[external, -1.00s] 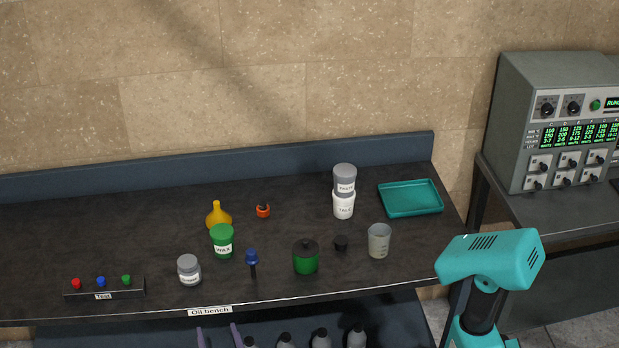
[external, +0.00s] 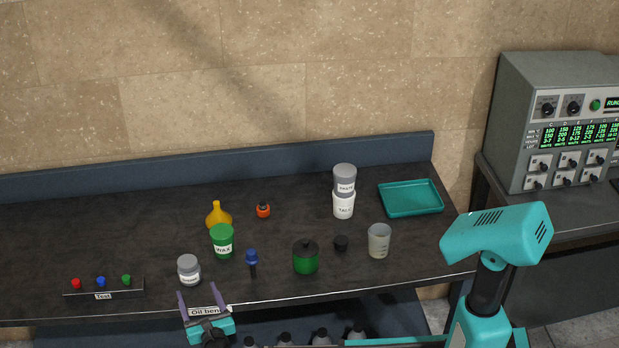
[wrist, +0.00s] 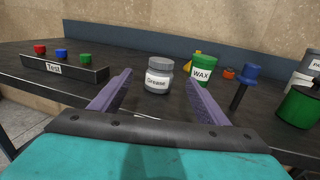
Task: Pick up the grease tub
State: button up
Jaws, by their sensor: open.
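The grease tub (external: 189,270) is a small clear-white jar with a grey lid, standing upright near the front edge of the oil bench. In the wrist view its label reads "Grease" (wrist: 158,78). My gripper (external: 201,290) is at the bench's front edge, just in front of the tub, with its purple fingers apart. In the wrist view the open fingers (wrist: 158,90) point toward the tub, which shows between them farther off. The gripper is empty. Nothing hides the tub.
The green wax tub (external: 223,243) stands behind and right of the grease tub. A blue-topped tool (external: 252,262) stands farther right. The test button box (external: 104,288) is to the left. A green can (external: 306,258) and a beaker (external: 379,241) stand further right.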

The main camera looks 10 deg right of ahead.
aim_at(190, 271)
jog(key=p+x, duration=0.1)
jog(key=x, duration=0.6)
jog(key=shift+w, duration=0.3)
jog(key=shift+w+a+f, duration=0.1)
jog(key=shift+w+a, duration=0.05)
jog(key=shift+w, duration=0.35)
jog(key=shift+w+p, duration=0.1)
jog(key=shift+p, duration=0.2)
jog(key=shift+f+p+x, duration=0.1)
jog(key=shift+p+x, duration=0.3)
jog(key=shift+x, duration=0.85)
jog(key=shift+f+p+x, duration=0.15)
jog(key=shift+p+x, duration=0.25)
jog(key=shift+x, duration=0.85)
jog(key=c, duration=1.4)
jog(key=shift+r, duration=0.15)
